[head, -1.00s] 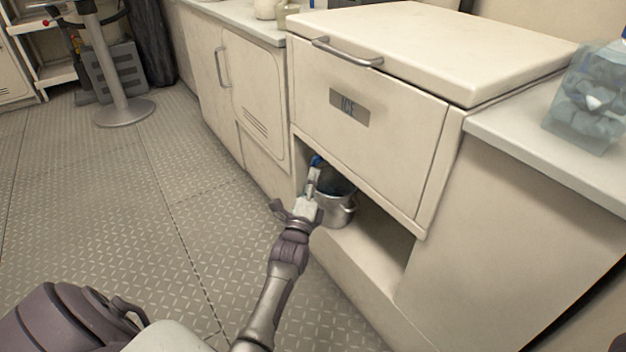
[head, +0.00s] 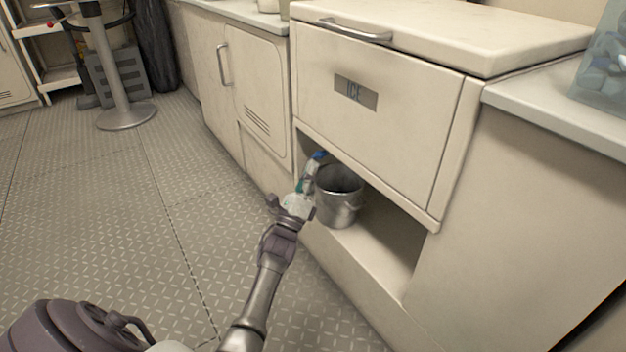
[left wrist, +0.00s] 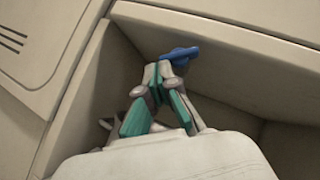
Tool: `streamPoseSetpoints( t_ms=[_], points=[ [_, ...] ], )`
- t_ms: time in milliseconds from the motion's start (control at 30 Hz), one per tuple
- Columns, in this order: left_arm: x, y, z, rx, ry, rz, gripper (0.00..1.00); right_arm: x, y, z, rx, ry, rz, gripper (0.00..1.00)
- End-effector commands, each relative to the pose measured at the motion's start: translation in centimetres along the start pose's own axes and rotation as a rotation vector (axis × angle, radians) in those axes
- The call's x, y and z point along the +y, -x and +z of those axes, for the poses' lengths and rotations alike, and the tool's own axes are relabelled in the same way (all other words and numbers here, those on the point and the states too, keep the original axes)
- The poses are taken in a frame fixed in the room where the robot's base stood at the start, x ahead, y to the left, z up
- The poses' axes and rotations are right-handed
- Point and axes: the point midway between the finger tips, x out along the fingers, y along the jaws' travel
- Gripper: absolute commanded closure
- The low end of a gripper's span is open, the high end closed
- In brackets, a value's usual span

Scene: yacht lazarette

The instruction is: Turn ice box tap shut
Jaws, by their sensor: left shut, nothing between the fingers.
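The ice box (head: 420,115) is a cream chest with a lid and an "ICE" label. Its tap has a blue handle (head: 318,156), seen under the box's front at the left of the open recess. In the left wrist view the blue handle (left wrist: 180,53) sits just beyond my fingertips. My left gripper (head: 308,178) is in the recess mouth, shut and empty. Its teal-padded fingers (left wrist: 160,75) reach up to the handle and overlap it in view; I cannot tell if they touch. The tap's body is mostly hidden. My right gripper is not in view.
A metal pot (head: 340,200) stands in the recess, close to the right of my left gripper. A cabinet door (head: 262,95) is on the left. The recess wall and the box underside bound the space. The patterned floor (head: 110,210) is clear.

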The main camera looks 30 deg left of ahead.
Motion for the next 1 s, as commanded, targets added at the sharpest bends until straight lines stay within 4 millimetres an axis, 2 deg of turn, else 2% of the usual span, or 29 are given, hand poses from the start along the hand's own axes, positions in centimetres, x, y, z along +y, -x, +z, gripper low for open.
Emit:
streamPoseSetpoints(
  t_ms=[33, 200, 1000],
  points=[
    [0.2, 0.0, 0.0, -0.002, 0.005, 0.003, 1.0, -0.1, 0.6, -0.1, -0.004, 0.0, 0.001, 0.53],
    [0.5, -0.3, 0.3, -0.002, 0.007, 0.006, 1.0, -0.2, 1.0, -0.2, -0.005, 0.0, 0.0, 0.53],
    [1.1, -1.1, 1.1, -0.001, 0.008, 0.007, 1.0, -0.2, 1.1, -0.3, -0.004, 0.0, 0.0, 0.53]
  ],
)
